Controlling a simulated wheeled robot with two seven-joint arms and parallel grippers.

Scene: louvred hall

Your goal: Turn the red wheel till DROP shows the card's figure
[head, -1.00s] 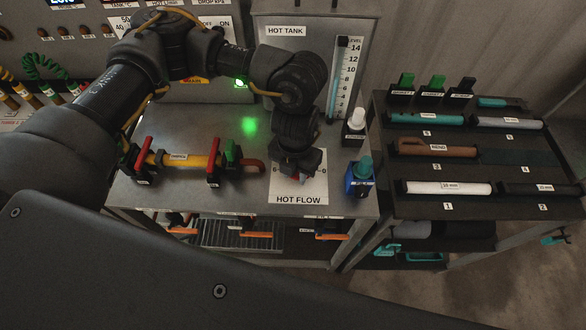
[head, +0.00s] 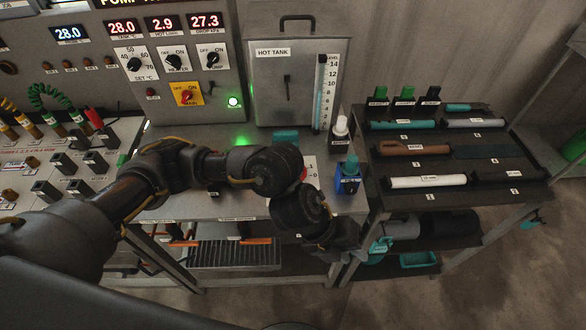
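The DROP display (head: 205,21) on the panel reads 27.3 in red. To its left, the HOT display (head: 162,25) reads 2.9 and the TANK display (head: 122,28) reads 28.0. A small red part (head: 303,174), possibly the red wheel, peeks out behind my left wrist; the rest is hidden. A white card (head: 311,168) beside it is mostly covered by my arm, so I cannot read a figure on it. My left gripper (head: 345,252) hangs at the bench's front right edge, pointing down; its fingers are too dark to judge. My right gripper is out of view.
The hot tank (head: 298,80) stands at the back of the bench. Floor is open at lower right.

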